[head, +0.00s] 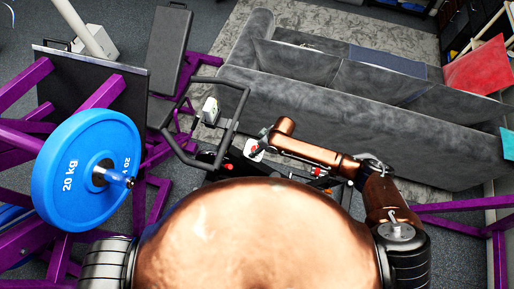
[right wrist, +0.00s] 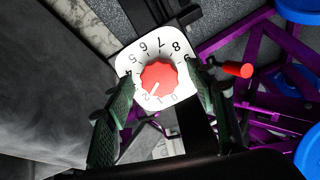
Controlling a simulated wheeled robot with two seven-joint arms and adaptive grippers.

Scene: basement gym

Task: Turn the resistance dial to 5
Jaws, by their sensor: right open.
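The resistance dial is a red scalloped knob (right wrist: 160,74) on a white plate (right wrist: 124,62) with black numbers around it, in the middle of the right wrist view. The knob's white pointer mark points down-left, about toward the 2. The 5 is at the plate's upper left. My right gripper (right wrist: 161,82) is open, one green-padded finger on each side of the knob. I cannot tell whether the fingers touch it. In the head view the white dial plate (head: 254,149) is small, with my right gripper (head: 262,142) over it. My left gripper is not in view.
A machine with a dark handlebar (head: 234,118) stands around the dial. A red-tipped lever (right wrist: 238,69) sits right of the knob. A grey sofa (head: 330,110) is behind. A purple rack with a blue 20 kg plate (head: 62,155) is at left.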

